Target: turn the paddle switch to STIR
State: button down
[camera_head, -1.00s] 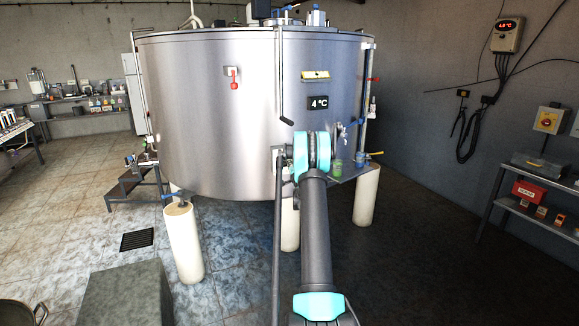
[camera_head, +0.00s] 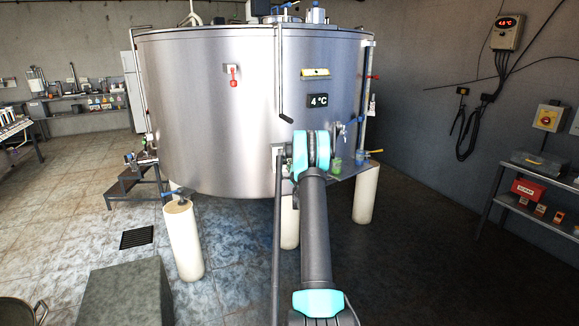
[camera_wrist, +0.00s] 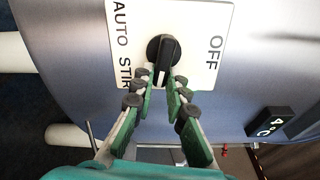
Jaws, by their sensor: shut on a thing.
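The black paddle switch (camera_wrist: 161,52) sits on a white plate (camera_wrist: 204,20) on the tank's steel wall in the wrist view. The plate reads AUTO at upper left, STIR at lower left and OFF at right, with the lettering turned sideways. The paddle's bar points down in the picture, leaning slightly left at its lower end. My gripper (camera_wrist: 163,78) has its green fingers on both sides of this lower end, shut on it. The tips partly cover the bar's end, so its exact pointing is hard to tell. In the head view my arm hides gripper and switch.
The big steel tank (camera_head: 210,110) stands on pale legs (camera_head: 183,240). A 4 °C display (camera_head: 318,100) and a small red-handled fitting (camera_head: 233,76) are on its wall. A valve (camera_head: 341,131) sits right of my arm. Shelves (camera_head: 530,195) stand along the right wall.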

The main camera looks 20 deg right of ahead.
jog(key=c, duration=1.5)
grip_release()
jog(key=shift+c, duration=0.2)
jog(key=shift+s, duration=0.1)
jog(key=s+a, duration=0.1)
jog(key=s, duration=1)
jog(key=shift+s+a, duration=0.3)
jog(key=shift+s, duration=0.1)
